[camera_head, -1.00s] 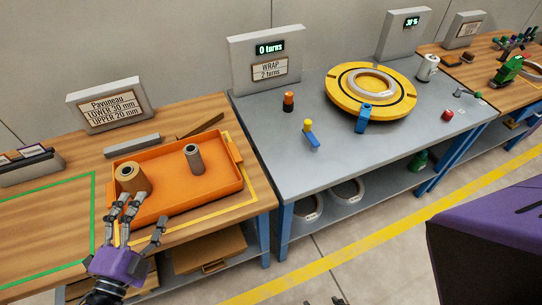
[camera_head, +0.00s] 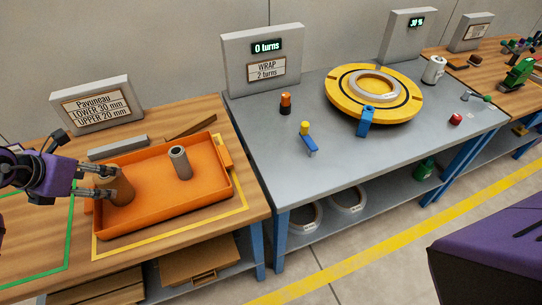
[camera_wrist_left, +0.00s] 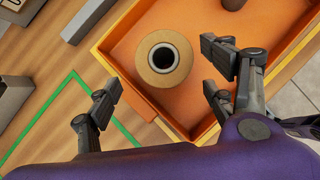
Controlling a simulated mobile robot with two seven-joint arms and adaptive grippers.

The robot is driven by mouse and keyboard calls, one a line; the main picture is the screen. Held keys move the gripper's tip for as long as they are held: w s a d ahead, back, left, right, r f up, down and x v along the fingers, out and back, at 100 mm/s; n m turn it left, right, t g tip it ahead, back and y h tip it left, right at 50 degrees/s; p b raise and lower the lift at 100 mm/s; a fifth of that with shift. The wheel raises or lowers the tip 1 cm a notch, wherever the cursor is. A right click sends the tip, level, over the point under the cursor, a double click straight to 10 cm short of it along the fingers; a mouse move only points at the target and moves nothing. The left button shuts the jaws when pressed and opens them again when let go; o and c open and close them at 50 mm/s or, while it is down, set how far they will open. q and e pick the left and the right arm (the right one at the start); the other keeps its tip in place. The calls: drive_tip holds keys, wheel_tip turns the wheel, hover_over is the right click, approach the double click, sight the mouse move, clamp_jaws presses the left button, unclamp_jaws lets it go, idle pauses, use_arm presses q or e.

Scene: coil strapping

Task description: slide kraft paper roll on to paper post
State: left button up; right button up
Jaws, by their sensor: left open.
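The kraft paper roll (camera_head: 121,187), a brown cylinder with a dark core, stands upright in the left part of the orange tray (camera_head: 170,208). In the left wrist view the roll (camera_wrist_left: 157,77) shows from above as a tan ring around a dark hole. My left gripper (camera_head: 108,183) comes in from the left at the roll, partly covering it. In the left wrist view my left gripper (camera_wrist_left: 165,88) is open, its fingers on both sides of the roll with visible gaps. I cannot tell which upright is the paper post. My right gripper is not in view.
A grey hollow roll (camera_head: 180,162) stands in the tray's right part. The grey table (camera_head: 345,165) holds a yellow turntable (camera_head: 345,102) with a pale ring, a blue upright (camera_head: 366,121), a yellow-topped blue piece (camera_head: 308,140) and an orange-and-black item (camera_head: 285,103). Its front middle is clear.

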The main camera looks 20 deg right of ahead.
use_arm(q)
drive_tip(key=x, duration=0.5)
drive_tip(key=shift+d, duration=0.4)
drive_tip(key=shift+s, duration=0.1)
drive_tip(key=shift+c, duration=0.5)
drive_tip(key=c, duration=1.4)
drive_tip(key=shift+o, duration=0.2)
drive_tip(key=shift+r, duration=0.15)
